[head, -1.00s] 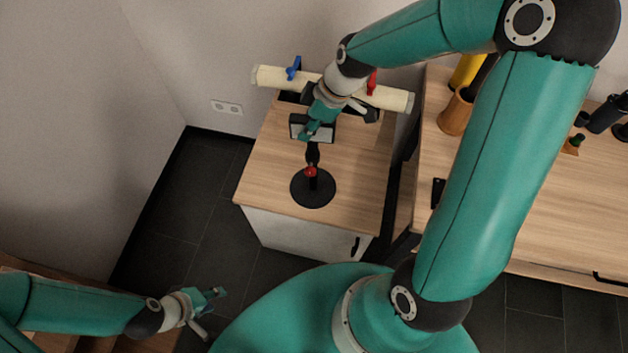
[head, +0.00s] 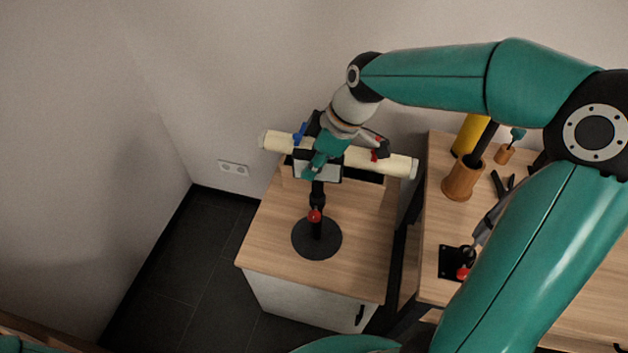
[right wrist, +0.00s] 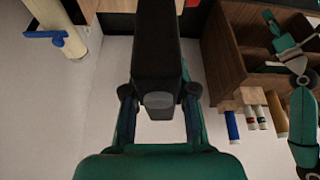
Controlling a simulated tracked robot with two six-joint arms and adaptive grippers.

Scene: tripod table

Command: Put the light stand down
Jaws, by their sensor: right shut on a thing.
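The light stand (head: 317,200) is upright, with a round black base (head: 333,247), a dark post, a red knob and a pale light panel at its top. Its base shows against the wooden cabinet top (head: 270,245); I see no clear gap, but cannot tell whether it touches. My right gripper (head: 314,172) is shut on the stand's upper part. In the right wrist view the dark held part (right wrist: 157,50) fills the space between the fingers. My left gripper (right wrist: 292,38) shows at the right of the right wrist view, its fingers spread and empty; it is outside the head view.
A cream roll (head: 400,166) with blue and red clamps lies behind the stand, close to my right gripper. A wooden table (head: 425,270) stands at the right, holding a wooden cup (head: 461,182) and tools. Cabinet top left and right of the base is clear.

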